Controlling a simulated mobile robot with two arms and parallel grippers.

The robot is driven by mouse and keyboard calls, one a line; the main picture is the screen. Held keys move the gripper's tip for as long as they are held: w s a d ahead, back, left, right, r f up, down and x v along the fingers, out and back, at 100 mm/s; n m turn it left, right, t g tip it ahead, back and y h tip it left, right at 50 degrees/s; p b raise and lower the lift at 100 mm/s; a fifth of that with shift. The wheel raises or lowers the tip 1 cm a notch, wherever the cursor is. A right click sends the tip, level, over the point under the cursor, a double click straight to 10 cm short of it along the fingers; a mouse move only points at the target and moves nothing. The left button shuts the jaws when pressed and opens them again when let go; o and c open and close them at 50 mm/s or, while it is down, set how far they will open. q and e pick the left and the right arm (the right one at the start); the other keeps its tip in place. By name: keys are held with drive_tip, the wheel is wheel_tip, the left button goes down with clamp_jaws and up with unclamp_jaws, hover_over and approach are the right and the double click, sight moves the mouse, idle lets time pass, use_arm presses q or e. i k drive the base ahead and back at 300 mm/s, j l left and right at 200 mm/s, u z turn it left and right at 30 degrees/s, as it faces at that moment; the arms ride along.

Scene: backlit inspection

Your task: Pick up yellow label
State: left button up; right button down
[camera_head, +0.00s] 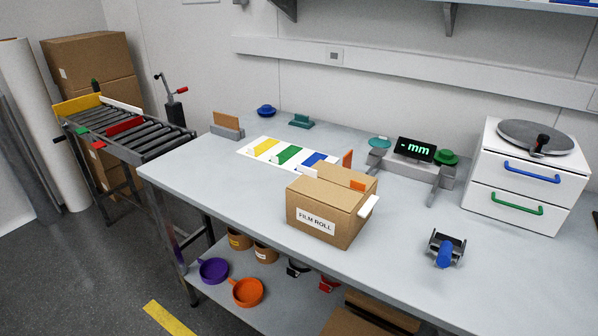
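A yellow label (266,146) lies on a white sheet (243,152) toward the back left of the grey workbench. A green label (288,155) and a blue label (314,159) lie to its right on the same sheet. Small pale pieces show at the labels' lower left ends; I cannot tell what they are. Neither of my grippers shows in the head view.
A cardboard box marked FILM ROLL (325,211) stands in front of the sheet's right end. A grey holder with a brown card (227,124) stands left of it. A roller conveyor (125,130) is at far left. The bench's front left is clear.

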sight(268, 144)
drive_tip(key=j+z, duration=0.1)
drive_tip(key=z, duration=0.25)
drive_tip(key=i+j+z, duration=0.1)
drive_tip(key=z, duration=0.25)
drive_tip(key=j+z, duration=0.15)
drive_tip(key=z, duration=0.2)
drive_tip(key=j+z, duration=0.3)
drive_tip(key=j, duration=0.4)
drive_tip(key=j+z, duration=0.3)
drive_tip(key=j, duration=0.35)
drive_tip(key=j+z, duration=0.3)
drive_tip(key=j, duration=0.4)
drive_tip(key=k, duration=0.05)
